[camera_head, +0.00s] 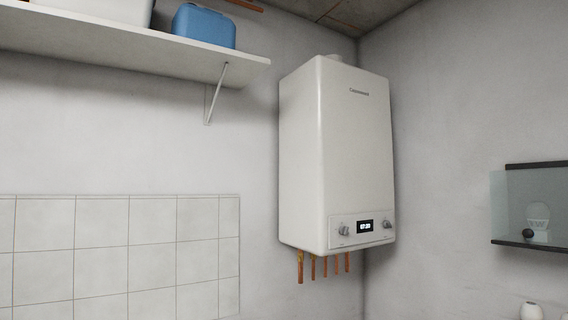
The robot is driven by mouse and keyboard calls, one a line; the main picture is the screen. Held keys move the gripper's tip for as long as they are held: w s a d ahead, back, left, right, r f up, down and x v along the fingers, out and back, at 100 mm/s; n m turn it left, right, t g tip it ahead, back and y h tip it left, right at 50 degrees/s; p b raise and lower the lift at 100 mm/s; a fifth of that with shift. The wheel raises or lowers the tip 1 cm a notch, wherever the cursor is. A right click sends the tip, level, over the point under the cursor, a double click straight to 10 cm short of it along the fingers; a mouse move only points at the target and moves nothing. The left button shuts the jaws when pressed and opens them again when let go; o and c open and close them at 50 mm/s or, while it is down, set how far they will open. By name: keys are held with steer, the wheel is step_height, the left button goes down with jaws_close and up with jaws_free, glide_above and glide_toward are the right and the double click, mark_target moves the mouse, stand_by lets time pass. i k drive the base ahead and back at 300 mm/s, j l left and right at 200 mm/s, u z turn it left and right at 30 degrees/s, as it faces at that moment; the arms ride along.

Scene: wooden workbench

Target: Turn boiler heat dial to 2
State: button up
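A white boiler (345,150) hangs on the wall near the room corner, right of the picture's middle. Its control panel sits low on the front face. The panel has a left dial (344,230), a small dark lit display (365,226) and a right dial (387,224). The display's digits are too small to read surely. The dial marks and which dial is for heat cannot be made out. My gripper is not in view.
Several copper pipes (325,267) come out below the boiler. A white shelf (130,45) with a blue box (204,27) is at the upper left. White tiles (150,245) cover the lower left wall. A mirror or glass shelf unit (530,165) is at the right. Space before the boiler looks clear.

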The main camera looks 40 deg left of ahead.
mark_target(343, 229)
steer(key=u, duration=1.4)
